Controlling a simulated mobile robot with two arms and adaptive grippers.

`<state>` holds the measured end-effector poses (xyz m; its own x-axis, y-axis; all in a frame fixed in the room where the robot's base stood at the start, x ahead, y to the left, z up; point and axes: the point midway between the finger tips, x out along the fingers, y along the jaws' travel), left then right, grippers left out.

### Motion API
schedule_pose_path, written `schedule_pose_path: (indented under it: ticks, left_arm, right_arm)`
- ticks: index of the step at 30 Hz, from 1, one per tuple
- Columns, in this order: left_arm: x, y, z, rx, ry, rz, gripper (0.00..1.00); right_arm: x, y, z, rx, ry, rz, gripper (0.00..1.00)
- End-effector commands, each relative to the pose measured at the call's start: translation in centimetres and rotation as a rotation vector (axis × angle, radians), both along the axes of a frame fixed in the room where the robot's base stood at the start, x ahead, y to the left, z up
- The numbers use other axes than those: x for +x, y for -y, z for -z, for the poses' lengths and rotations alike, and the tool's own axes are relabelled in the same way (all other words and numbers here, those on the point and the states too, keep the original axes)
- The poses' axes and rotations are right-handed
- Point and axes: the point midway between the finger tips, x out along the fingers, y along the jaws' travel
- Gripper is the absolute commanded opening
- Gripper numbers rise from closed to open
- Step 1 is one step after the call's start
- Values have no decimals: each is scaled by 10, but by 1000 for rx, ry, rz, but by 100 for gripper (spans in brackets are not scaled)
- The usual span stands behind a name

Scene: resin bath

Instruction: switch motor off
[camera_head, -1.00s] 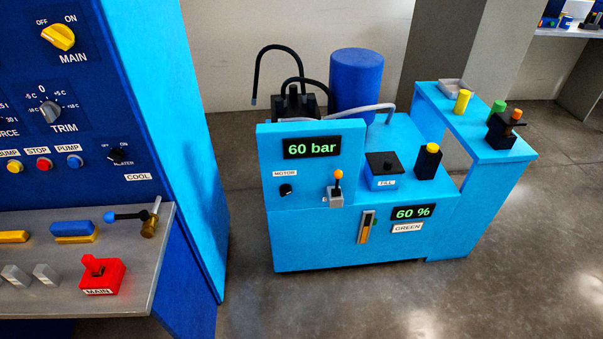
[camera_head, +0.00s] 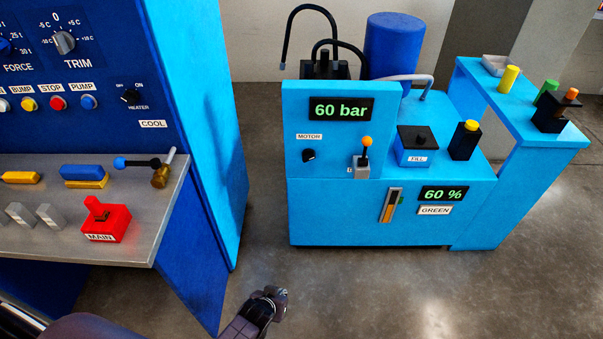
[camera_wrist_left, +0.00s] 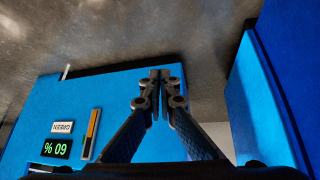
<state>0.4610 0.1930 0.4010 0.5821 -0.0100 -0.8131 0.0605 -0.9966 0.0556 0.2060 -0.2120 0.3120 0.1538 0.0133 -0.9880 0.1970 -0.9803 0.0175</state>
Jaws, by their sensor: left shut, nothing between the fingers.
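The black MOTOR knob (camera_head: 309,155) sits on the front panel of the light-blue hydraulic unit (camera_head: 340,215), under the MOTOR label (camera_head: 309,137) and left of an orange-tipped lever (camera_head: 365,152). The knob is too small to tell its setting. My left gripper (camera_head: 275,297) is low at the bottom of the head view, in front of the unit and well below the knob, apart from it. In the left wrist view its fingertips (camera_wrist_left: 160,75) meet, with nothing between them. The knob does not show in the wrist view. My right gripper is not in view.
The display (camera_head: 341,109) reads 60 bar; another (camera_head: 444,193) reads 60 %. A dark-blue control cabinet with a grey shelf (camera_head: 130,228) and a red MAIN switch (camera_head: 107,222) stands at left. A light-blue side table (camera_head: 520,110) adjoins at right. Open floor lies in front.

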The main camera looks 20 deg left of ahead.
Motion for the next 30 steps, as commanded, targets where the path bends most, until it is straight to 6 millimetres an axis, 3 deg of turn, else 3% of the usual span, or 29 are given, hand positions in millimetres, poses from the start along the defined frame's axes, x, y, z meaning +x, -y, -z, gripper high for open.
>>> schedule_pose_path:
  ticks: [1,3,6,10,12,15,18,21,30]
  left_arm:
    - [50,3,-20,-25,95,-42,0]
    - [102,3,-66,-63,207,-104,0]
    - [159,-3,-139,-124,365,-192,0]
    - [199,-13,-229,-207,543,-292,0]
    - [209,-20,-268,-247,618,-335,0]
    - [213,-28,-310,-292,697,-379,0]
    - [214,-32,-333,-318,738,-404,0]
    - [214,-34,-343,-329,754,-413,0]
    - [214,-34,-343,-329,754,-412,0]
  right_arm:
    - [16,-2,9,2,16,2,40]
    - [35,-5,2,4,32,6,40]
    - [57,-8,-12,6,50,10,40]
    - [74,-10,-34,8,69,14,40]
    - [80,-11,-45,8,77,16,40]
    - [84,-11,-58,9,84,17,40]
    - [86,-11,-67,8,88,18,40]
    - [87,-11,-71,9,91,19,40]
    - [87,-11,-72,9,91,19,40]
